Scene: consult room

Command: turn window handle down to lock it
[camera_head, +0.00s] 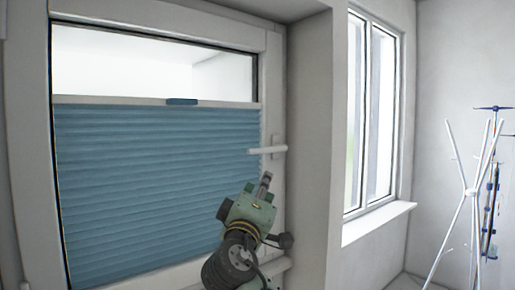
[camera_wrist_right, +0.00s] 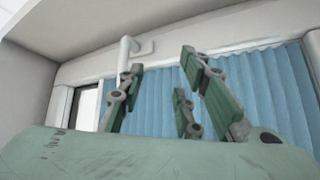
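The window handle (camera_head: 267,150) is a white lever on the right side of the window frame. It lies level in the head view, its free end pointing left over the blue blind. In the right wrist view the handle (camera_wrist_right: 125,52) shows just beyond the tip of the left-hand finger, not between the fingers. My right gripper (camera_head: 264,184) is just below the handle in the head view, with a small gap in the picture. Its fingers (camera_wrist_right: 160,75) stand apart and hold nothing. I cannot tell the exact depth gap. My left gripper is out of view.
A blue pleated blind (camera_head: 150,190) covers most of the window, with a blue tab (camera_head: 181,101) on its top rail. To the right are a wall corner, a second window (camera_head: 372,110) with a sill (camera_head: 378,222), and a white coat stand (camera_head: 470,190).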

